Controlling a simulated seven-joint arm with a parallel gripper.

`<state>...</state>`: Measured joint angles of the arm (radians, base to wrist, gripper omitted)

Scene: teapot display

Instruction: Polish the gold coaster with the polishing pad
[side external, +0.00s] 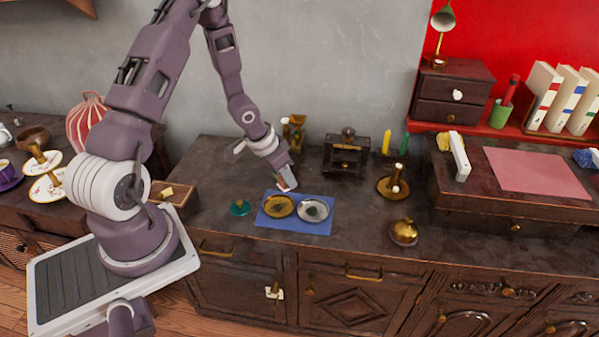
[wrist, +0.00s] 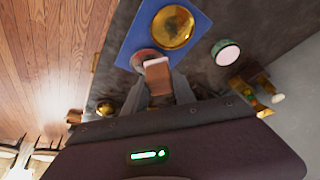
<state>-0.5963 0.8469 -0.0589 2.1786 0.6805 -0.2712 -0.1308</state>
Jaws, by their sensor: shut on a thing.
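The gold coaster (side external: 278,207) lies on the left part of a blue mat (side external: 290,227), with a dark patch on its face. It also shows in the wrist view (wrist: 172,27). My gripper (side external: 286,183) is above the mat's back edge, behind the coasters and apart from the gold one. In the wrist view my gripper (wrist: 158,82) is shut on a small pinkish-tan block (wrist: 157,72), which appears to be the polishing pad. Its underside is hidden. A silver coaster (side external: 313,209) lies right of the gold one, also with a dark patch.
A teal round item (side external: 240,207) stands left of the mat. A brass bell-like item (side external: 403,233) and a candle holder (side external: 393,188) stand to the right. A dark wooden stand (side external: 346,155) and an hourglass-like item (side external: 294,132) are behind. The cabinet top's front strip is clear.

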